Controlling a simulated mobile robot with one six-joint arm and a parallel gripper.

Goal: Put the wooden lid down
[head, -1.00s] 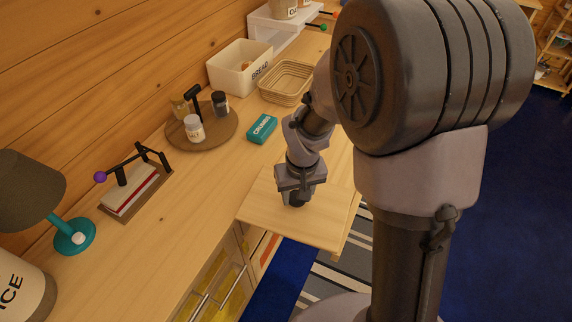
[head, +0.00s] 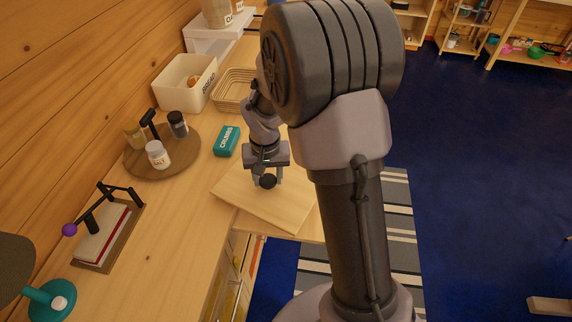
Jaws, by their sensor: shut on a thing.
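The wooden lid (head: 257,213) is a flat, pale square board with a round black knob (head: 267,181). My gripper (head: 267,178) points down and is shut on this knob, with a finger on each side. The lid is roughly level, at the front edge of the wooden counter (head: 185,232), just in front of the teal CRUMBS box (head: 227,141). I cannot tell whether the lid touches the surface below. My arm hides part of the lid's far right side.
A round board (head: 187,158) with jars stands left of the lid. Behind are a white bread bin (head: 178,90) and a wicker basket (head: 232,92). A press-like device (head: 105,235) and a teal lamp base (head: 47,300) stand front left. Bare counter lies between them and the lid.

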